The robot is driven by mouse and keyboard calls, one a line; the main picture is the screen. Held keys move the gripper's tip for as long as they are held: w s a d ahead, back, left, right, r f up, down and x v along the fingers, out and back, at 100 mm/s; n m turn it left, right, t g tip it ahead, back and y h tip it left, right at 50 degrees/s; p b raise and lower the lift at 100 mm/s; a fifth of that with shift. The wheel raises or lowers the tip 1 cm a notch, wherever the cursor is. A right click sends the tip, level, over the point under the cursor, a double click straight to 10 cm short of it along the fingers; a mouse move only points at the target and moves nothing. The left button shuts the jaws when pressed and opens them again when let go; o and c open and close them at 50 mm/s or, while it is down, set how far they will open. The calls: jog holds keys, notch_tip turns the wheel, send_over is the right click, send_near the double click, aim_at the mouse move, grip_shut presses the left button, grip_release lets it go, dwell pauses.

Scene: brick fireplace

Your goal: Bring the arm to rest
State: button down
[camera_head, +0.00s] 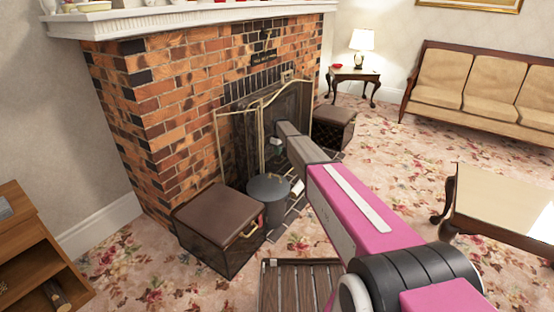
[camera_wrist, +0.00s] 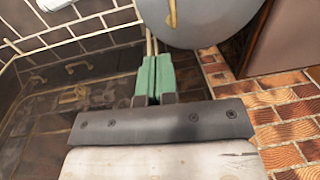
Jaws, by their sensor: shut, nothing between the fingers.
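My arm, pink and grey, reaches from the lower right of the head view toward the brick fireplace (camera_head: 165,110). Its far end is in front of the hearth, above and beside a grey lidded bucket (camera_head: 268,190).
A brass-framed fire screen (camera_head: 262,140) stands before the firebox. A brown box (camera_head: 218,215) is left of the bucket, another box (camera_head: 333,125) beyond the arm. A coffee table (camera_head: 505,205) is at right, a wooden shelf (camera_head: 35,250) at left. Flowered carpet is open toward the sofa (camera_head: 480,85).

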jog(key=s+d+r+m, duration=0.3)
jog(key=s+d, duration=0.3)
jog(key=s, duration=1.2)
jog(key=s+d+r+m, duration=0.3)
jog(key=s+d, duration=0.3)
jog(key=s, duration=1.2)
jog(key=s+d+r+m, duration=0.2)
jog(key=s+d+m, duration=0.3)
jog(key=s, duration=1.3)
jog(key=shift+s+d+r+t+h, duration=0.3)
jog(key=shift+d+r+t, duration=0.1)
jog(key=shift+d, duration=0.3)
